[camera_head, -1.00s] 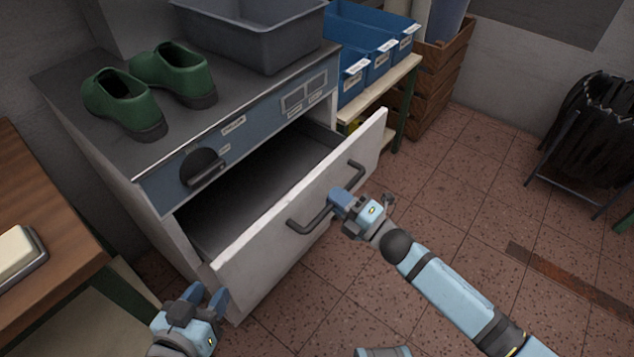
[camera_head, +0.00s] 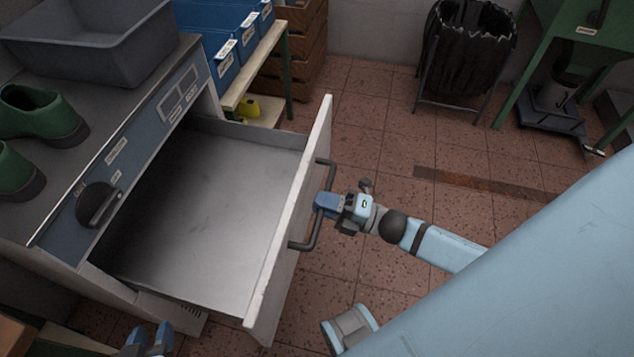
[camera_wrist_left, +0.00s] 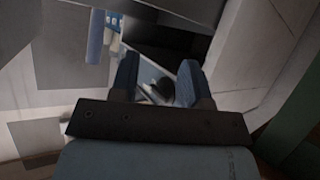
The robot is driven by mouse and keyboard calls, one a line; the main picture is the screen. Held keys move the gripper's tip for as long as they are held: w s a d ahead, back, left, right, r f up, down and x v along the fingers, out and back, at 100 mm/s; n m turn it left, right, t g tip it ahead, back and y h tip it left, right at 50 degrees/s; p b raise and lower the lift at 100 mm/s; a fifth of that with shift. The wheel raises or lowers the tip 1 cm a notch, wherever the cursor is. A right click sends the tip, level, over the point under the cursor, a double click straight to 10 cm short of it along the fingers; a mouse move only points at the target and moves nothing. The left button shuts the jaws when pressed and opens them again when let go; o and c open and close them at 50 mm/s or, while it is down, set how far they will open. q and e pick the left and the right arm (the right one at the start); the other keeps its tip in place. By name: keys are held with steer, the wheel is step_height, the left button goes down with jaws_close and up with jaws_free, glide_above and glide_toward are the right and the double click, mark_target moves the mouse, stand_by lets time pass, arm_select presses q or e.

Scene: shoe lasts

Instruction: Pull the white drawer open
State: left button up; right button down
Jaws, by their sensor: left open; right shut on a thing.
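The white drawer (camera_head: 294,229) is pulled far out of the cabinet, and its bare, empty floor (camera_head: 205,215) shows. A dark bar handle (camera_head: 312,236) is fixed to its front. My right gripper (camera_head: 322,203) is shut on the handle, outside the drawer front. My left gripper (camera_head: 150,340) is at the bottom edge of the head view, low in front of the cabinet and left of the drawer's front corner. It is open and empty. Its two blue fingers also show apart in the left wrist view (camera_wrist_left: 158,82).
Green shoes (camera_head: 42,115) and a grey bin (camera_head: 90,40) stand on the cabinet top. A black knob (camera_head: 97,203) sits on the blue panel. Blue bins (camera_head: 222,45) stand on a shelf behind. A black bag stand (camera_head: 465,50) is farther back.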

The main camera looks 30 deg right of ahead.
steer(key=c, duration=1.1)
jaws_free()
arm_select(q)
steer(key=shift+a+p, duration=0.1)
steer(key=shift+p, duration=0.35)
arm_select(e)
steer(key=v, duration=1.4)
steer(key=shift+f, duration=0.15)
